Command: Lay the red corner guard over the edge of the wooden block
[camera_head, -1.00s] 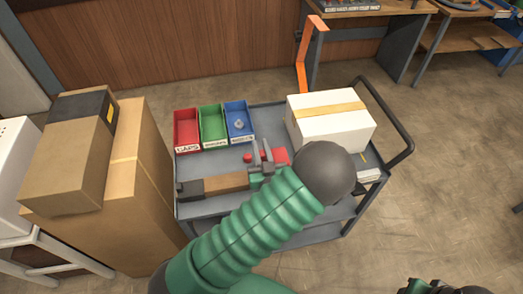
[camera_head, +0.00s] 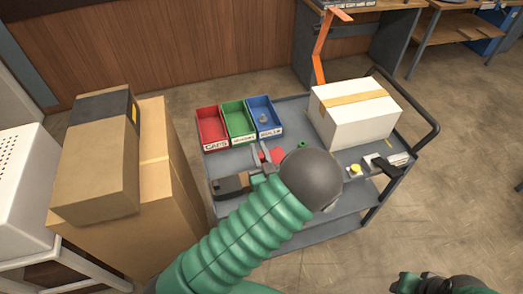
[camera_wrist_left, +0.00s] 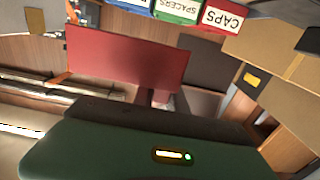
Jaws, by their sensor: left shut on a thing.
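The red corner guard (camera_head: 277,155) is on the near side of the bins in the head view. It fills the upper left of the wrist view as a flat red plate (camera_wrist_left: 125,57). My left gripper (camera_head: 264,160) is shut on it; its fingertips are partly hidden by the guard in the wrist view. The wooden block (camera_head: 243,180), with a dark piece at its left end, lies on the cart just left of my gripper. My forearm covers part of this area, so I cannot tell whether guard and block touch. My right gripper (camera_head: 440,284) is partly seen at the bottom edge.
Red (camera_head: 211,127), green (camera_head: 238,121) and blue (camera_head: 264,115) bins stand at the cart's back left. A white box (camera_head: 353,113) stands at the back right. A yellow button (camera_head: 355,168) is at the right. Cardboard boxes (camera_head: 100,165) stand left of the cart.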

